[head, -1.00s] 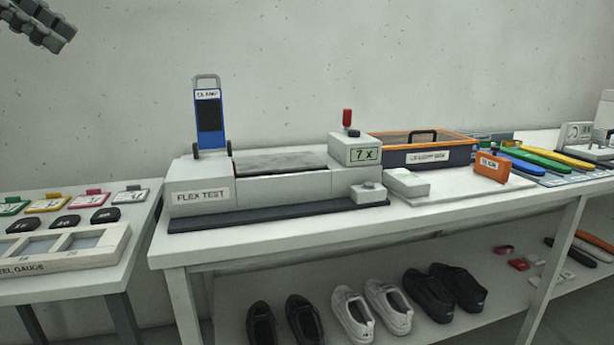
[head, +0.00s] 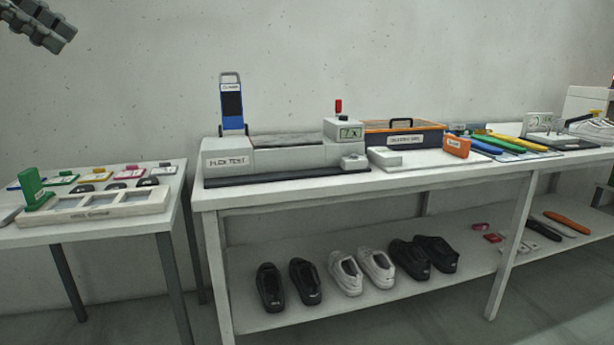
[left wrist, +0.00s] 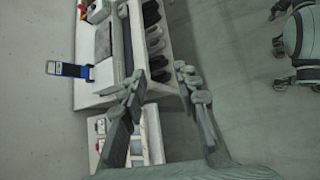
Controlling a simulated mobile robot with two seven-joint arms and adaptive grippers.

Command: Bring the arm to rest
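My left gripper (head: 50,28) is at the top left of the head view, raised in front of the bare wall and well above the tables. In the left wrist view its two fingers (left wrist: 158,85) stand apart with nothing between them. The rest of the left arm is out of the head view. My right arm and gripper do not show.
A small table (head: 90,232) at left holds a gauge tray (head: 118,209) and a green block (head: 33,186).

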